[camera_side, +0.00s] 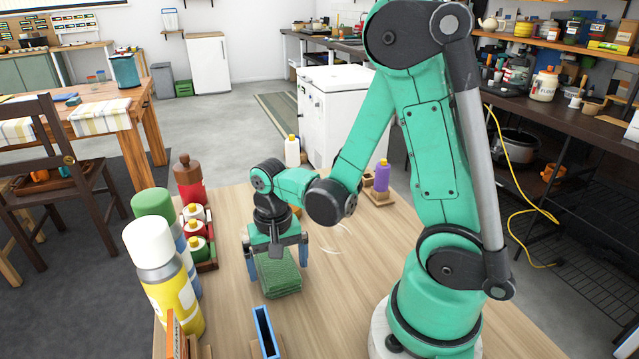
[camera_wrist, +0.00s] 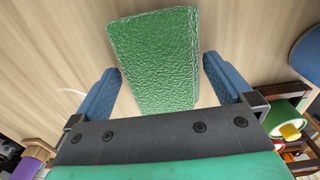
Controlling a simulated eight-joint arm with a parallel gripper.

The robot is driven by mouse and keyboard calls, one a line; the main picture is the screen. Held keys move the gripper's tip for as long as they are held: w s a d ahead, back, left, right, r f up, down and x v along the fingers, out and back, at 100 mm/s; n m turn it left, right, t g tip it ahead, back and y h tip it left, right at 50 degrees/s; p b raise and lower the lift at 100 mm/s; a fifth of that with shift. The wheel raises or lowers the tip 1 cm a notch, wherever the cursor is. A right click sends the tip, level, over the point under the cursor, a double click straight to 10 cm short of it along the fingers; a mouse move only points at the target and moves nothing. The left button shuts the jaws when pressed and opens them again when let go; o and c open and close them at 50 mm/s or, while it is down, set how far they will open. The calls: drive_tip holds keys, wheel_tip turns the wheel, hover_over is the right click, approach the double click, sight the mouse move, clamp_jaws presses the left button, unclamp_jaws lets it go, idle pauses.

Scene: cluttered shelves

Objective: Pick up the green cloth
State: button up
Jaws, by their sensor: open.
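The green cloth (camera_side: 279,274) is a thick folded block on the wooden table, below my gripper in the side view. It also shows in the wrist view (camera_wrist: 156,60), lying between and ahead of the two blue fingers. My gripper (camera_side: 277,270) is open and points down over the cloth, with a finger on each side. In the wrist view my gripper (camera_wrist: 162,84) shows a gap between each finger and the cloth. I cannot tell exactly how high the fingertips are above the table.
On the left stand a yellow spray can (camera_side: 163,280), a green-capped can (camera_side: 153,203), a red bottle (camera_side: 188,182) and a rack of small bottles (camera_side: 204,258). A blue narrow tray (camera_side: 266,333) lies in front. A purple bottle (camera_side: 381,177) stands behind. The table right of the cloth is clear.

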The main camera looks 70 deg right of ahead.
sight(278, 264)
drive_tip(key=shift+f, duration=0.3)
drive_tip(key=c, duration=1.1)
drive_tip(key=shift+r, duration=0.1)
drive_tip(key=shift+c, duration=0.2)
wheel_tip(278, 264, up, 20)
